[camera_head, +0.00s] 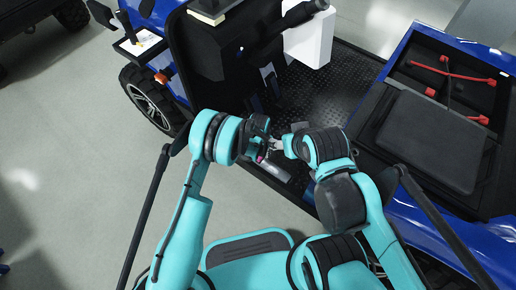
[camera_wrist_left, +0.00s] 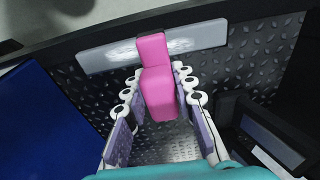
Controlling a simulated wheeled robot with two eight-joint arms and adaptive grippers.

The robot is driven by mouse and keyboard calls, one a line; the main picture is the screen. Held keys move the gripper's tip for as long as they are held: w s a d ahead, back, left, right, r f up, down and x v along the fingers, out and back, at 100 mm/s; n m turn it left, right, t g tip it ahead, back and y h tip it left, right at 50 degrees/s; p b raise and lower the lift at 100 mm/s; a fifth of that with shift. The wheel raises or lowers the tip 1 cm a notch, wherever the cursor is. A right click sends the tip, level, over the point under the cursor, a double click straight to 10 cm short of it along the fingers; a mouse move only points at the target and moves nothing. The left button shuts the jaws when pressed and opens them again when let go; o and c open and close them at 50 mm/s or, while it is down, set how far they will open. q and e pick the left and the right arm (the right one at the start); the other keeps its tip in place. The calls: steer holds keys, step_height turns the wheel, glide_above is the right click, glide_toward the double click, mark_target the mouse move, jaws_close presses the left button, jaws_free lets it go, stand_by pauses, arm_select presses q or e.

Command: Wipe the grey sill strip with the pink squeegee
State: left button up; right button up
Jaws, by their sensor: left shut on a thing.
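The pink squeegee (camera_wrist_left: 157,88) is held between the fingers of my left gripper (camera_wrist_left: 157,85), which is shut on it. In the left wrist view its far end overlaps the grey sill strip (camera_wrist_left: 97,57); I cannot tell whether it touches. Whitish smears show on the strip on both sides of the squeegee. In the head view only a bit of pink (camera_head: 260,158) shows below my left gripper (camera_head: 262,146), and the strip (camera_head: 273,170) is partly hidden by the grippers. My right gripper (camera_head: 278,145) is close beside the left one; its fingers are too small to read.
The strip lies along the edge of the black tread-plate floor (camera_wrist_left: 258,58) of a blue vehicle. A black seat (camera_head: 215,45) stands behind the grippers. A black box lid (camera_head: 430,138) and a tray with red cables (camera_head: 455,80) are at the right.

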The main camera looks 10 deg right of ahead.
arm_select(q)
step_height(320, 180, down, 7)
steer(key=shift+w+a+r+b, duration=0.1)
steer(key=shift+r+b, duration=0.1)
steer(key=shift+b, duration=1)
steer(key=shift+w+a+r, duration=0.2)
steer(key=shift+w+a, duration=0.15)
steer(key=shift+w, duration=0.1)
steer(key=shift+w+a, duration=0.65)
steer(key=shift+w, duration=0.1)
steer(key=shift+f, duration=0.3)
steer(key=shift+d, duration=0.1)
